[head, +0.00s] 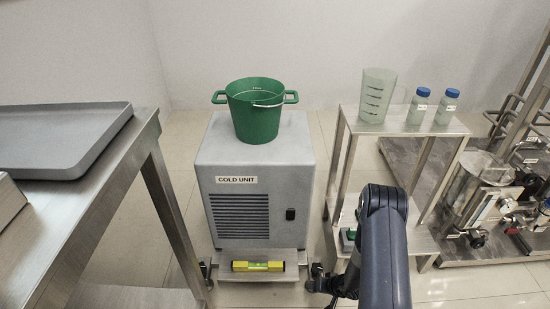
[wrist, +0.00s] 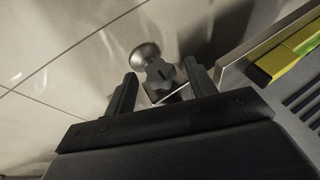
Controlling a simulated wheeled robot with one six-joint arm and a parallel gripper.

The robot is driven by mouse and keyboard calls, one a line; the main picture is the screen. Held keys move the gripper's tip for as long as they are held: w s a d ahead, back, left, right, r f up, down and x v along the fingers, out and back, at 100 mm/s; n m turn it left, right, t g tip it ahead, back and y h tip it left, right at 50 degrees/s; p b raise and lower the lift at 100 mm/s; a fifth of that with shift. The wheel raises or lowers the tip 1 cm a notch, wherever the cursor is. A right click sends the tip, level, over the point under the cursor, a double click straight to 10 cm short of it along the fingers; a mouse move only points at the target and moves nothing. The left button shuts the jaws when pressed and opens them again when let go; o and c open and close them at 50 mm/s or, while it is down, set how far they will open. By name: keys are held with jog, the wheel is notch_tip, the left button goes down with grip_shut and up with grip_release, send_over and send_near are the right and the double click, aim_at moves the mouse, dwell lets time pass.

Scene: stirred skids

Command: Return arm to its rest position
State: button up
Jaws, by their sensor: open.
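My arm (head: 382,245) shows in the head view, a dark bent link low and right of centre, in front of the small metal shelf. In the head view I cannot clearly make out my gripper at the end of it. In the wrist view my gripper (wrist: 160,78) has its two dark fingers apart, with nothing held between them. Beyond the fingertips is a rounded metal caster-like part (wrist: 147,60) near the floor; I cannot tell the exact gap.
The grey cold unit (head: 226,183) carries a green bucket (head: 255,118); a yellow level (head: 258,266) lies on its front ledge. A shelf (head: 404,128) with a jug (head: 376,98) and two blue-capped bottles stands right. A steel table (head: 100,170) with a grey tray (head: 60,165) stands left.

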jog(key=shift+a+n+h+b, duration=0.15)
jog(key=shift+h+b, duration=0.15)
jog(key=shift+h, duration=0.55)
jog(key=shift+a+n+h+b, duration=0.15)
jog(key=shift+h+b, duration=0.15)
jog(key=shift+h, duration=0.55)
jog(key=shift+r, duration=0.1)
